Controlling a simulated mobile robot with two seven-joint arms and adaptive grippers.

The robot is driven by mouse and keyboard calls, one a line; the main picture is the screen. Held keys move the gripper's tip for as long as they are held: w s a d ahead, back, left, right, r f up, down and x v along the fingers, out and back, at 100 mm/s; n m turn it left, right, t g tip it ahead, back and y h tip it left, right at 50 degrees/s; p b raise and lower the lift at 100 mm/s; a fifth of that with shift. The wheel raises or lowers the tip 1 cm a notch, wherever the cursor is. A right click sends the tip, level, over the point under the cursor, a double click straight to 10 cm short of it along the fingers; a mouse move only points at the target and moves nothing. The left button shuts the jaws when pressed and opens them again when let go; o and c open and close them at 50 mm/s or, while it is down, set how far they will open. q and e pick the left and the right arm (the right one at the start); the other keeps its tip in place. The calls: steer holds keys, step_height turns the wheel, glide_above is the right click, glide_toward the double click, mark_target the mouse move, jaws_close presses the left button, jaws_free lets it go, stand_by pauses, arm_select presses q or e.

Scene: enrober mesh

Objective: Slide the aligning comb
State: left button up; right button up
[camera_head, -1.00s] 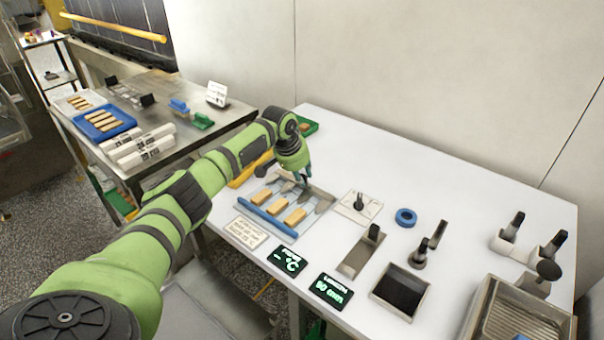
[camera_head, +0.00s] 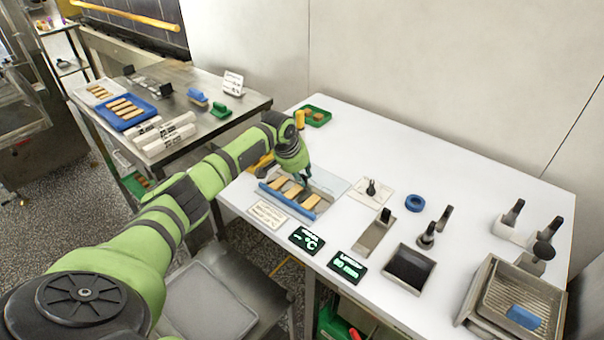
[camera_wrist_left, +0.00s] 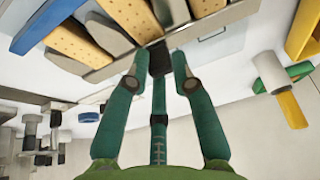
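The aligning comb (camera_wrist_left: 118,70) is a metal bar with grey tapered prongs, and a dark upright handle (camera_wrist_left: 160,60) stands on it. In the wrist view its prongs lie between tan perforated biscuits (camera_wrist_left: 82,42). In the head view the biscuits (camera_head: 283,185) lie between the prongs, behind a blue bar (camera_head: 289,201). My left gripper (camera_head: 304,181) reaches down over the comb. Its fingertips (camera_wrist_left: 160,65) close around the dark handle in the wrist view. The prong tips are partly hidden. My right gripper is not in view.
A small plate with a black knob (camera_head: 371,189) and a blue ring (camera_head: 415,203) stand to the right. A green tray (camera_head: 318,122) lies behind. Two dark displays (camera_head: 306,241) line the front edge. The white table (camera_head: 440,170) is clear toward the back.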

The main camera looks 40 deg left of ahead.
arm_select(q)
steer(key=shift+o, duration=1.2)
steer(key=shift+s+f, duration=0.15)
steer(key=shift+f, duration=0.1)
steer(key=shift+r, duration=0.15)
steer(key=v, duration=1.1)
steer(key=shift+r, duration=0.4)
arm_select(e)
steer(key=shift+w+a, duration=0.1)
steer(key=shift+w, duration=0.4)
